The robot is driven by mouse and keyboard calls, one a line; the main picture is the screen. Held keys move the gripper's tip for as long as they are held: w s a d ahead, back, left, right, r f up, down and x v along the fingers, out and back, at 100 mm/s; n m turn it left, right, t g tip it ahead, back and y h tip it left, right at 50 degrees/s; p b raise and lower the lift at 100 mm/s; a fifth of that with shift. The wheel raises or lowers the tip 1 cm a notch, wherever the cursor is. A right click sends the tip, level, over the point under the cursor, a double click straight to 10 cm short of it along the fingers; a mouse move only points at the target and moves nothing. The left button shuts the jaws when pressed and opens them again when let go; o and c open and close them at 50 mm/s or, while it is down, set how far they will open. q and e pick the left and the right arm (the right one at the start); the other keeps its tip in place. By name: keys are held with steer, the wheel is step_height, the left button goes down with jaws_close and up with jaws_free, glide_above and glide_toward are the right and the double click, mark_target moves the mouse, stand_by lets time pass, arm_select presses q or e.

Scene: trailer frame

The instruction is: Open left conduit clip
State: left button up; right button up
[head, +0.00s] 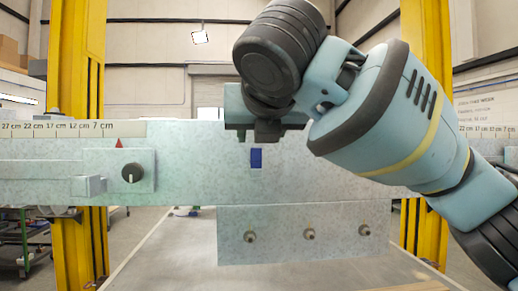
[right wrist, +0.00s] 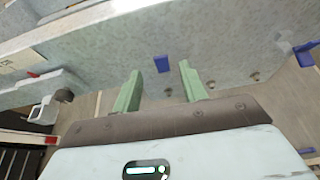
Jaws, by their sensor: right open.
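A small blue clip (head: 256,158) sits on the face of the grey speckled beam (head: 200,165), near the middle of the head view. It also shows in the right wrist view (right wrist: 162,63), just beyond the gap between my green fingers. My right gripper (head: 266,133) is in front of the beam, just above the clip in the head view; the wrist hides most of it there. In the right wrist view the gripper (right wrist: 160,77) is open with nothing between its fingers, apart from the clip. My left gripper is not in view.
More blue parts (right wrist: 305,54) show at the right of the wrist view. A black knob (head: 132,173) on a plate is at the beam's left. A lower plate (head: 280,252) carries bolts. Yellow posts (head: 76,90) stand on both sides.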

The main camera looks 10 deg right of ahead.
mark_target(256, 158)
steer(key=shift+x, duration=3.8)
jaws_close()
